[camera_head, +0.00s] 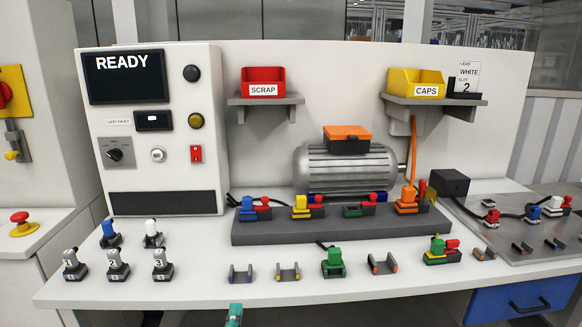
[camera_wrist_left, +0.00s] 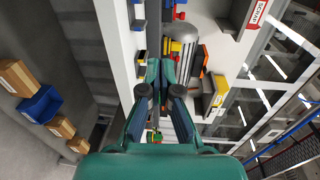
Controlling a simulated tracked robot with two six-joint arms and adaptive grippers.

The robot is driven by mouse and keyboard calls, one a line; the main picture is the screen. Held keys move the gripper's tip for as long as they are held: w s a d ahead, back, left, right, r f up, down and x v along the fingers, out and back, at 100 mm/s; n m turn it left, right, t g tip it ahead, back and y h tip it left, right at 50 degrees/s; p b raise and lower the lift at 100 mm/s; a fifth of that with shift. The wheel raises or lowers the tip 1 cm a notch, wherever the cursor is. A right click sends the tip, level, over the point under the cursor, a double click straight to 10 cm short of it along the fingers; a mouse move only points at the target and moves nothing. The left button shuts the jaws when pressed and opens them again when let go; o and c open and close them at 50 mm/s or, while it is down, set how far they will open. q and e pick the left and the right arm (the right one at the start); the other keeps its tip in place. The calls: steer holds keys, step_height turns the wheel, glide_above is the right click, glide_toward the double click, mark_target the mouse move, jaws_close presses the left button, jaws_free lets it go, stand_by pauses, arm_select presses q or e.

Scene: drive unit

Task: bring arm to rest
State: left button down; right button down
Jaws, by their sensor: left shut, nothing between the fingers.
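My left gripper (camera_head: 234,315) shows only as a small teal tip at the bottom edge of the head view, in front of the white workbench's (camera_head: 180,290) front edge. In the left wrist view the left gripper (camera_wrist_left: 160,68) has its teal fingers close together, with nothing seen between them. The bench and motor lie beyond the fingertips in that view. The rest of the left arm is out of the head view. My right gripper is not in either view.
A grey motor (camera_head: 345,170) stands behind a dark connector rail (camera_head: 320,228). Small connectors and empty holders line the front of the bench, including a green connector (camera_head: 334,262). Red (camera_head: 263,75) and yellow (camera_head: 400,77) bins sit on shelves. A panel screen (camera_head: 125,85) reads READY.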

arm_select(q)
steer(key=s+a+f+g+p, duration=0.1)
steer(key=a+f+g, duration=0.15)
steer(key=f, duration=0.25)
steer(key=a+f+g+p, duration=0.1)
steer(key=a+f, duration=0.3)
steer(key=f, duration=0.2)
steer(key=s+a+f+n+g+h+p, duration=0.1)
steer(key=s+f+n+g, duration=0.2)
steer(key=s+f, duration=0.3)
steer(key=s+f+n+g+p, duration=0.1)
steer(key=s+f+n+g, duration=0.2)
steer(key=f, duration=0.5)
steer(key=s+d+f+n+g+h, duration=0.1)
steer(key=s+d+f+n+g, duration=0.2)
steer(key=s+n, duration=0.4)
steer(key=s+d+f+n+g+h, duration=0.2)
steer(key=s+d+f+n+g, duration=0.1)
steer(key=s+n, duration=0.3)
steer(key=s+g, duration=0.1)
steer(key=s, duration=0.1)
steer(key=shift+s+d+n+h, duration=0.3)
steer(key=shift+s+d+n, duration=0.05)
steer(key=shift+d+n, duration=0.05)
steer(key=shift+f, duration=0.1)
